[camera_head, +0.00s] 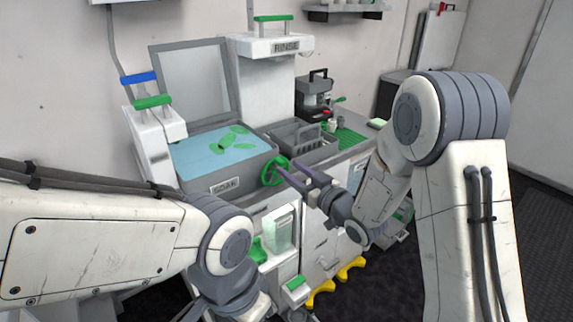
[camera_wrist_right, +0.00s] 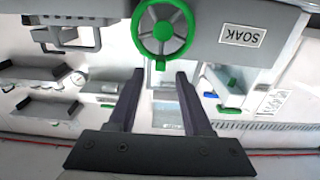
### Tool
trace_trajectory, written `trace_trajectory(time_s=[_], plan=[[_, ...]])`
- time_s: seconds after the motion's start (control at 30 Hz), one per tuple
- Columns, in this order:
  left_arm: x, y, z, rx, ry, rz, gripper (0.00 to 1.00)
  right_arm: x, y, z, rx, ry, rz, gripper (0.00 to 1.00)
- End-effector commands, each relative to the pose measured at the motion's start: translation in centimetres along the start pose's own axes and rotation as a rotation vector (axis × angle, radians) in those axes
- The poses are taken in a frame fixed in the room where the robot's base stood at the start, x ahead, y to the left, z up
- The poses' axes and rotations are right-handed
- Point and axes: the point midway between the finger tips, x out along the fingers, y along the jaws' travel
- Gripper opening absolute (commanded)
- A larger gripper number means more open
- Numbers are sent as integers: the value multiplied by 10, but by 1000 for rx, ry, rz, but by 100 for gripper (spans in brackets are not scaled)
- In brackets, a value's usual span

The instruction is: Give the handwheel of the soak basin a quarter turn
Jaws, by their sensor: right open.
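The soak basin (camera_head: 262,163) is a grey tank with bluish liquid and green pieces in it, labelled SOAK on its front. Its green handwheel (camera_head: 275,172) is on the front at the right corner. In the right wrist view the handwheel (camera_wrist_right: 162,32) shows whole, upright on the grey front, with spokes and a hub. My right gripper (camera_head: 291,170) is open, its fingertips close to the wheel in the head view. In the right wrist view the open jaws (camera_wrist_right: 160,74) hold nothing, with the wheel beyond the tips. My left gripper is mostly cut off at the bottom edge.
A grey divided tray (camera_head: 295,135) and a green mat (camera_head: 345,138) are right of the basin. The RINSE unit (camera_head: 285,47) stands behind. A white dispenser with green and blue handles (camera_head: 155,120) is at the left. Yellow feet (camera_head: 335,283) show on the floor.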

Motion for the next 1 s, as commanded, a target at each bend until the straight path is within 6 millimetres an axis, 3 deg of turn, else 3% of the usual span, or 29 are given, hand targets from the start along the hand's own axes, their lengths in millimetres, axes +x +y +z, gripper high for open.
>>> trace_trajectory(time_s=[0.2,0.53,0.57,0.6,0.7,1.0], plan=[[-4,0,0,0,0,0,0,25,0,0,0,-1,-1,50],[-4,0,0,0,0,0,0,30,0,0,1,-1,1,50],[-4,0,0,0,0,0,0,30,0,0,1,-1,1,46],[-4,0,0,0,0,0,0,30,0,0,1,-1,1,31],[-4,0,0,0,0,0,0,29,0,0,0,-1,1,0],[0,0,0,0,0,0,0,29,0,1,-16,0,1,0]])
